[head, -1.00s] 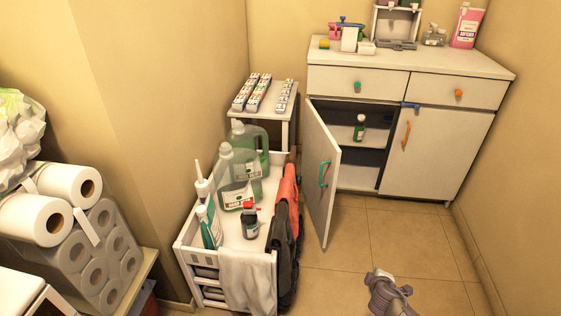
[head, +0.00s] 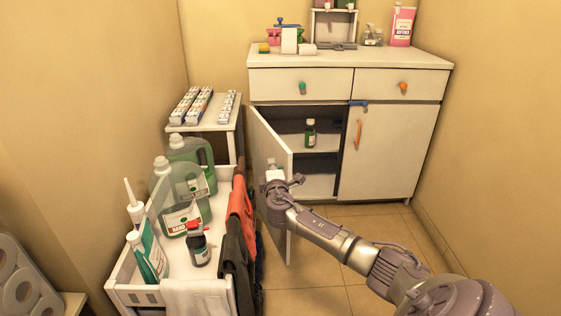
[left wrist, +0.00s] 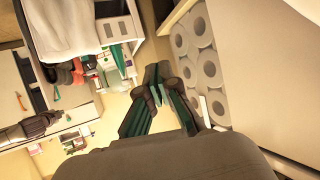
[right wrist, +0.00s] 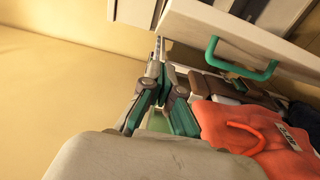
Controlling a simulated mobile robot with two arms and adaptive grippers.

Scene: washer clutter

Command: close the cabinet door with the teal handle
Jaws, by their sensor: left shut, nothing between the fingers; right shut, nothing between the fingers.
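The cabinet door (head: 268,140) with the teal handle stands open on the left half of the white cabinet (head: 395,150), its free edge toward me. My right gripper (head: 274,168) is in front of the door and hides the handle in the head view. In the right wrist view the teal handle (right wrist: 240,62) sits on the white door face, to the right of my shut, empty right gripper (right wrist: 157,65). I cannot tell whether the fingertips touch the door. My left gripper (left wrist: 157,75) is shut and empty in the left wrist view, away from the cabinet.
A white cart (head: 140,297) with bottles stands left of the door, red and dark cloths (head: 240,215) hanging on its side close to the door. A small table (head: 228,127) stands behind. A green bottle (head: 310,133) is on the cabinet shelf. The floor (head: 312,270) right of the door is clear.

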